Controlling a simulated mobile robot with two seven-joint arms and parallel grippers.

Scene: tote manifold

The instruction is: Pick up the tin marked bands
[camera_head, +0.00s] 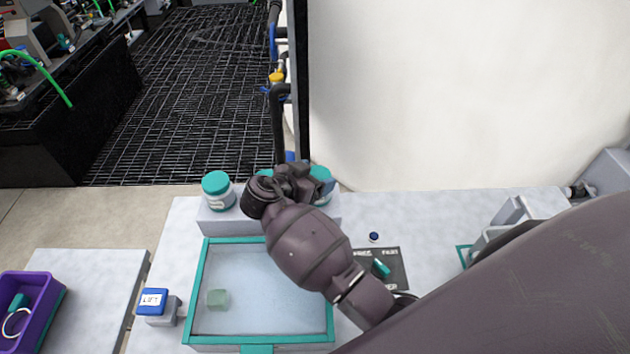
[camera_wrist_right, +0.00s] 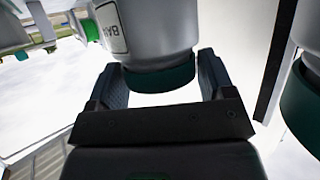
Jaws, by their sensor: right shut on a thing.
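The tin marked bands (camera_wrist_right: 160,35) is grey with a teal lid. In the right wrist view only the first letters of its label show, at a slant. My right gripper (camera_wrist_right: 163,88) is shut on it, with one finger on each side at the teal lid. In the head view my right gripper (camera_head: 290,182) is over the raised ledge and hides most of the tin behind it. Whether the tin still touches the ledge cannot be told. My left gripper is not in view.
A white tin with a teal lid (camera_head: 217,192) stands left on the ledge (camera_head: 212,222); another (camera_head: 321,184) stands right, close to the gripper.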

